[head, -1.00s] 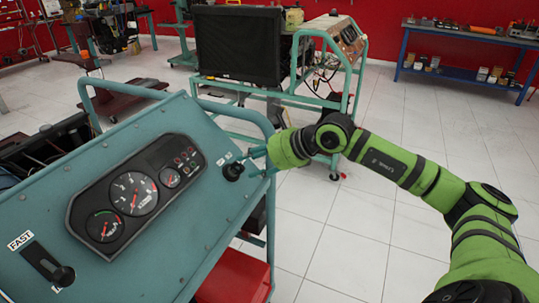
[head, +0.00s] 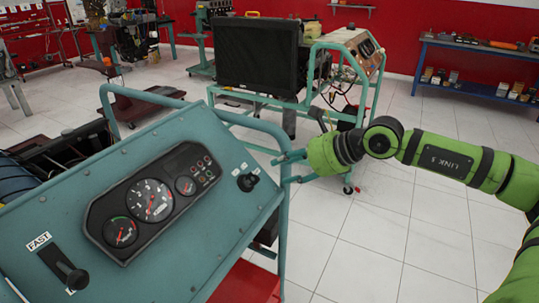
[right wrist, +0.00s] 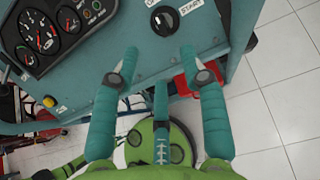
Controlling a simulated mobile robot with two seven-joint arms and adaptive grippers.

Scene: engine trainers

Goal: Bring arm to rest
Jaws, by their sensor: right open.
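My right gripper (head: 288,168) is open and empty, just off the right edge of the teal engine trainer panel (head: 205,225). It is beside the black ignition switch (head: 247,181) and apart from it. In the right wrist view its teal fingers (right wrist: 160,65) are spread below the panel's switch (right wrist: 165,20), marked START, with nothing between them. My left gripper is in neither view.
The panel carries a gauge cluster (head: 150,200) and a throttle lever (head: 62,268) marked FAST. Its tubular frame (head: 284,215) runs close by my right gripper. A second trainer with a radiator (head: 262,52) stands behind. White tiled floor at the right is clear.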

